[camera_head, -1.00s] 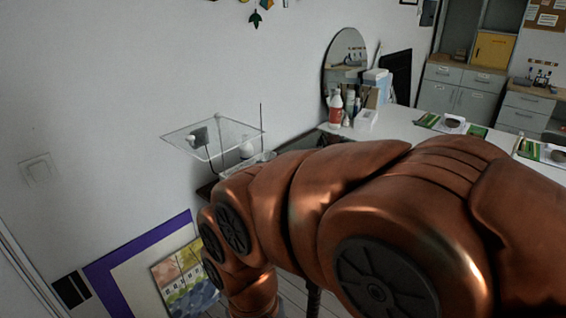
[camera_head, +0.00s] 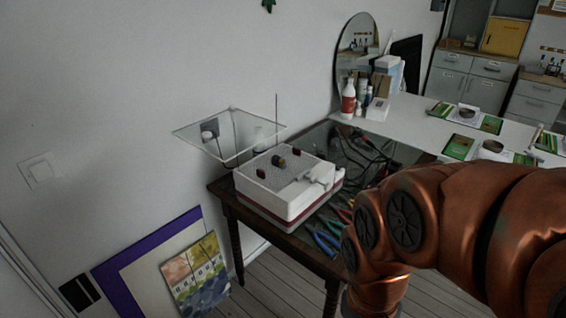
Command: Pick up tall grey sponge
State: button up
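I cannot make out a tall grey sponge for certain. A white box-shaped machine (camera_head: 270,210) with a grid top stands on the dark wooden table (camera_head: 316,262). On its top are small dark red pieces (camera_head: 261,172), a small dark block with a yellowish part (camera_head: 279,161) and a pale grey-white piece (camera_head: 322,175). My copper-coloured arm fills the lower right and hides part of the table. My gripper is not in view.
A clear tilted panel (camera_head: 228,135) rises behind the machine. Pliers (camera_head: 325,243) lie at the table's front, cables and tools (camera_head: 365,152) behind. A white table (camera_head: 410,132) holds bottles (camera_head: 348,98), a round-topped mirror and green sheets. Framed pictures (camera_head: 196,275) lean against the wall at lower left.

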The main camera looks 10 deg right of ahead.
aim_at(275, 158)
jog(key=u, duration=1.5)
jog(key=k, duration=0.6)
jog(key=z, duration=0.75)
jog(key=i, duration=1)
jog(key=u, duration=0.05)
